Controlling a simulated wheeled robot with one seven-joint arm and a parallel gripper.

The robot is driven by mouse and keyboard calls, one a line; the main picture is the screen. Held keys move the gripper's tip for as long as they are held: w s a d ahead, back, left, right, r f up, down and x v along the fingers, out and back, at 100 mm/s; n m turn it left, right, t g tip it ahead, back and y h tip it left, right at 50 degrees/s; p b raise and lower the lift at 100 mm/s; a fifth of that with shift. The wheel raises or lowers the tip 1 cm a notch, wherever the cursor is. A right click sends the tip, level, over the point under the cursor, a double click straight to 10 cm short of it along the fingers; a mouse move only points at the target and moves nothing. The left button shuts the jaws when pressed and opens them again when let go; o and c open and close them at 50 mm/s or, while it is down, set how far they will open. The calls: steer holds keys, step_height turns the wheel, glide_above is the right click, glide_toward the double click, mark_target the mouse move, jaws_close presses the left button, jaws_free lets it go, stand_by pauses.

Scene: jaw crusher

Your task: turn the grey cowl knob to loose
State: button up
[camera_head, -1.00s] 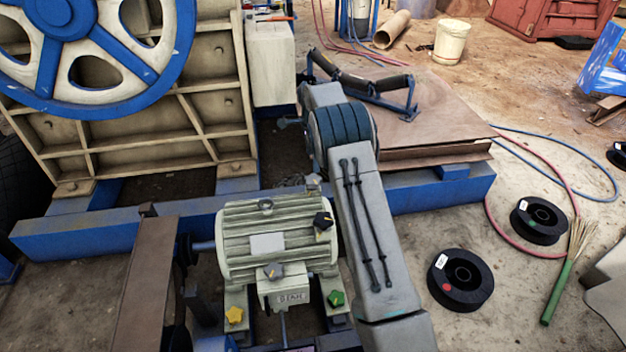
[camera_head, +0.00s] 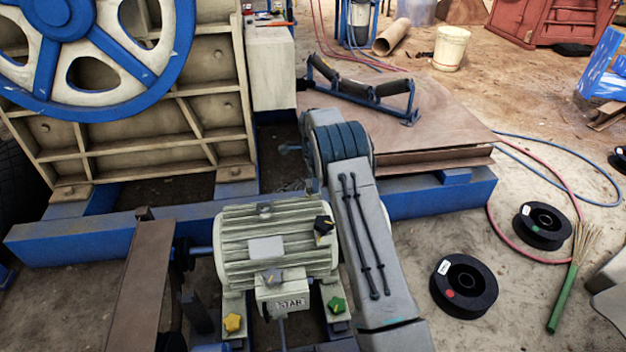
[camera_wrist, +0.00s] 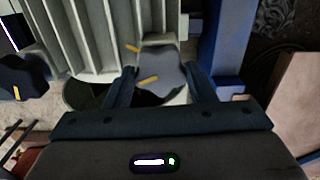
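In the wrist view, a grey lobed knob (camera_wrist: 165,76) with a yellow pointer mark sits beside the ribbed motor casing (camera_wrist: 85,35). My gripper (camera_wrist: 162,88) is open, with one dark finger on each side of this knob; I cannot tell whether either touches it. In the head view my arm hides my gripper and this knob. The motor (camera_head: 275,235) there carries another grey knob (camera_head: 272,277) on its front box, with no gripper at it.
A black knob (camera_head: 323,225) sits on the motor near my arm. A yellow knob (camera_head: 232,323) and a green knob (camera_head: 336,305) are at its feet. A blue beam (camera_head: 425,195) runs behind. Black spools (camera_head: 464,285) lie on the ground at right.

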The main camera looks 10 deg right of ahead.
steer(key=shift+r+n+p, duration=0.1)
steer(key=shift+n+p, duration=0.2)
steer(key=n+p, duration=0.2)
steer(key=n, duration=0.1)
steer(key=shift+n, duration=0.4)
steer(key=n+p, duration=0.2)
steer(key=n, duration=0.4)
steer(key=shift+n, duration=0.4)
steer(key=o, duration=1)
step_height(320, 180, up, 14)
steer(key=p, duration=0.3)
steer(key=shift+f+p, duration=0.2)
steer(key=shift+p, duration=0.1)
